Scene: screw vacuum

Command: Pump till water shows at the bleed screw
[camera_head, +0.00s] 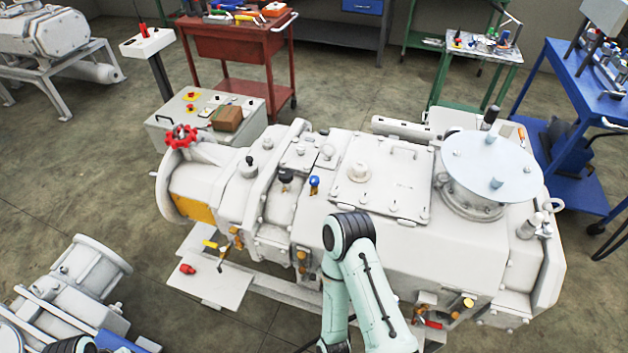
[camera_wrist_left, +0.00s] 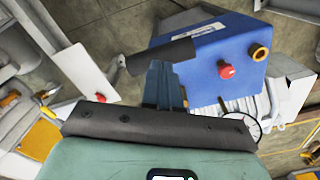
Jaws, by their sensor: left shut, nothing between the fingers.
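In the left wrist view my left gripper (camera_wrist_left: 164,80) is shut, with nothing between its fingers. Its tips lie at a dark cylindrical grip (camera_wrist_left: 160,56) on a pale lever; I cannot tell whether they touch it. Behind is a blue box (camera_wrist_left: 208,58) with a red knob and a brass-coloured fitting. In the head view a blue patch (camera_head: 122,341) shows at the lower left edge. The large white vacuum machine (camera_head: 400,245) fills the middle, with a blue-topped fitting (camera_head: 314,182). I cannot tell which part is the bleed screw; no water shows. My right gripper is out of view.
A red handwheel (camera_head: 180,137) stands at the machine's left end. A white plate (camera_head: 220,285) bears a small red part (camera_head: 188,269). A grey control box (camera_head: 190,110), red cart (camera_head: 230,45) and blue cart (camera_head: 585,85) stand behind. My pale green arm crosses the machine's front.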

